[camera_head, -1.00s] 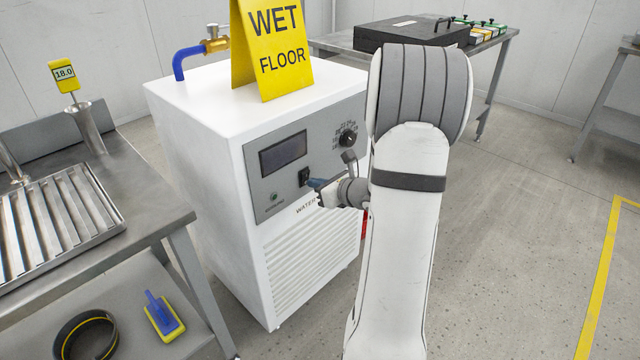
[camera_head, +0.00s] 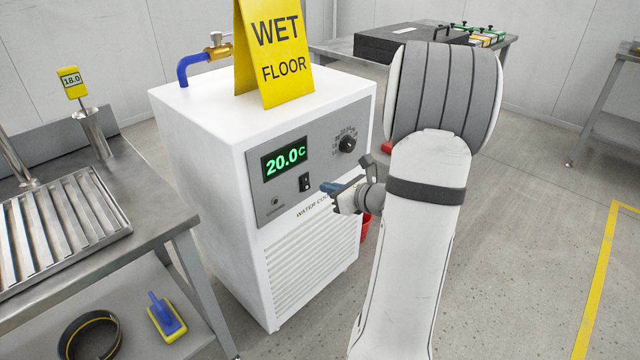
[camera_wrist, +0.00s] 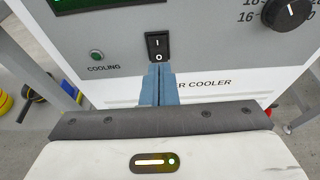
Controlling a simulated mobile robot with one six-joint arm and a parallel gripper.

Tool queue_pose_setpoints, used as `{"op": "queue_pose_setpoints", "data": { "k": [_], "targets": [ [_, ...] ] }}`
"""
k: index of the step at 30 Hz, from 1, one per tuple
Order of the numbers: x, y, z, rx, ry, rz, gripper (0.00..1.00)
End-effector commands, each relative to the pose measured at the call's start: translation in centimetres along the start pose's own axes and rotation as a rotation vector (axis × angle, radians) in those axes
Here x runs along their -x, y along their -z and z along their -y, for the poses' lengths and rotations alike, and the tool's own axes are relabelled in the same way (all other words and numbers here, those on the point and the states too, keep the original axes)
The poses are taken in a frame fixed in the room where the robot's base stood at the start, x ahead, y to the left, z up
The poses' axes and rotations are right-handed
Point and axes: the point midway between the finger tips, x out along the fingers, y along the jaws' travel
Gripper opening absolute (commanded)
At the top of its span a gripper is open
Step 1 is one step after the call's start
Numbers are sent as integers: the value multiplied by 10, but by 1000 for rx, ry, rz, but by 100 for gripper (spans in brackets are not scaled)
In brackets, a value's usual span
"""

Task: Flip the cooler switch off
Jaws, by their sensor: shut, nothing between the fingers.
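The white water cooler (camera_head: 205,160) stands in the middle of the head view, its grey panel facing right. Its display (camera_head: 285,157) is lit green and reads 20.0 C. The black rocker switch (camera_head: 305,182) sits below the display; in the wrist view the switch (camera_wrist: 158,46) shows "I" at the top and "O" at the bottom. I cannot tell for sure which half is pressed in. My gripper (camera_head: 328,187) is shut and empty, in front of the panel to the right of the switch. In the wrist view its blue fingertips (camera_wrist: 159,72) lie just below the switch, apparently clear of it.
A dial knob (camera_head: 347,145) is right of the display, and a small green cooling lamp (camera_wrist: 96,56) is left of the switch. A yellow wet floor sign (camera_head: 275,55) stands on the cooler. A steel bench (camera_head: 150,205) is close on the left. The floor on the right is clear.

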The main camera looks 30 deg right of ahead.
Motion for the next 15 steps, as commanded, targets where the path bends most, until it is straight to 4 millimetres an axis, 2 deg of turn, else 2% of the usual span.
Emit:
{"op": "queue_pose_setpoints", "data": {
  "k": [1, 6, 10, 15],
  "targets": [
    [16, -6, 1, -2, 5, -1, 0],
    [52, -9, 1, -3, 6, -2, 0],
    [71, -10, 1, -3, 4, -3, 0],
    [82, -10, 0, -4, 1, -4, 0]
  ]
}}
